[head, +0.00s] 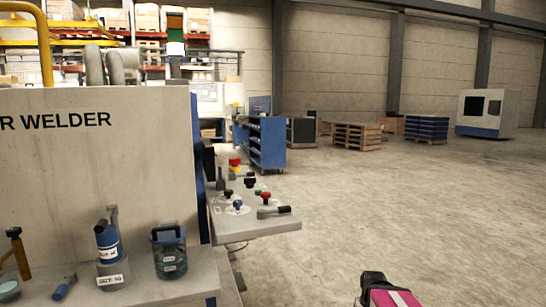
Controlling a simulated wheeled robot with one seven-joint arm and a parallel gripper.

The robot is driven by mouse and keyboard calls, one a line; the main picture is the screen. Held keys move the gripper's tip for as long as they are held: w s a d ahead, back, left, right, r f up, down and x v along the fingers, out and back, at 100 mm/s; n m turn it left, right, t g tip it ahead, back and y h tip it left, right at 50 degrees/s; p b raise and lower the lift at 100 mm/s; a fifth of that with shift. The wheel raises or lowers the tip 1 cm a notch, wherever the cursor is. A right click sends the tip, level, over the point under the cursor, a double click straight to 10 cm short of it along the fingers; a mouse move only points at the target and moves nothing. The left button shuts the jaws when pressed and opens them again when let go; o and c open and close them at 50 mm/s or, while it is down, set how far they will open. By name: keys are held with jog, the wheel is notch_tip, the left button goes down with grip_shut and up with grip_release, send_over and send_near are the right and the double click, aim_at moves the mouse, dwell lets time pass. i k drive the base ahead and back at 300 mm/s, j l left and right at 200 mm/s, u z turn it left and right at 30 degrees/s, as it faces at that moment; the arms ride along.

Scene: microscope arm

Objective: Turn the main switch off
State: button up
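The machine marked "R WELDER" (95,150) fills the left side of the head view. A grey control panel (285,228) juts out from its right side and carries several small knobs and levers. My gripper's fingers are not visible.
A blue cabinet (267,145) stands behind the panel. The floor (400,210) to the right is clear up to pallets (357,136).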

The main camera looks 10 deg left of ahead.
aim_at(234, 162)
jog(key=i+l+z, duration=0.1)
jog(key=i, duration=0.45)
jog(key=i+l+z, duration=0.1)
jog(key=i, duration=0.45)
